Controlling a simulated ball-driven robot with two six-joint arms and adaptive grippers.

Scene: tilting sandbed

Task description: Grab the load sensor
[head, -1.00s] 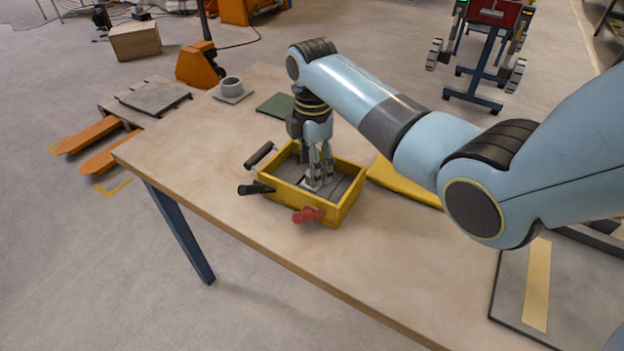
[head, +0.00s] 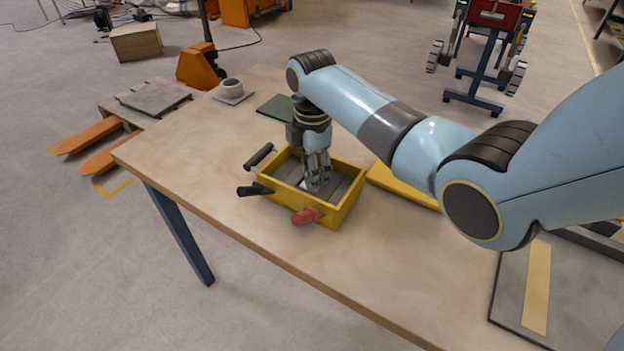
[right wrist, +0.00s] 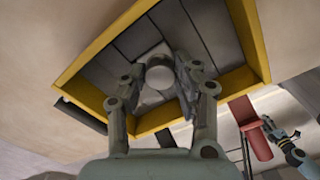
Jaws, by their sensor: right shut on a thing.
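The load sensor, a small round grey piece (right wrist: 160,73), sits on a pale square base inside the yellow-walled tray (head: 345,208). My right gripper (head: 317,186) points down into this tray. In the right wrist view, its two fingers (right wrist: 161,84) stand on either side of the round piece and are shut on it. In the head view the fingers hide most of the sensor. What looks like my left gripper (right wrist: 270,128) shows small at the right of the right wrist view; its jaws are too small to read.
The tray has two black handles and a red handle (head: 307,215) outside its walls. A yellow flat piece (head: 400,186) lies right of it, and a dark green pad (head: 276,106) behind it. A grey cup (head: 231,87) stands farther back. The table's front left is clear.

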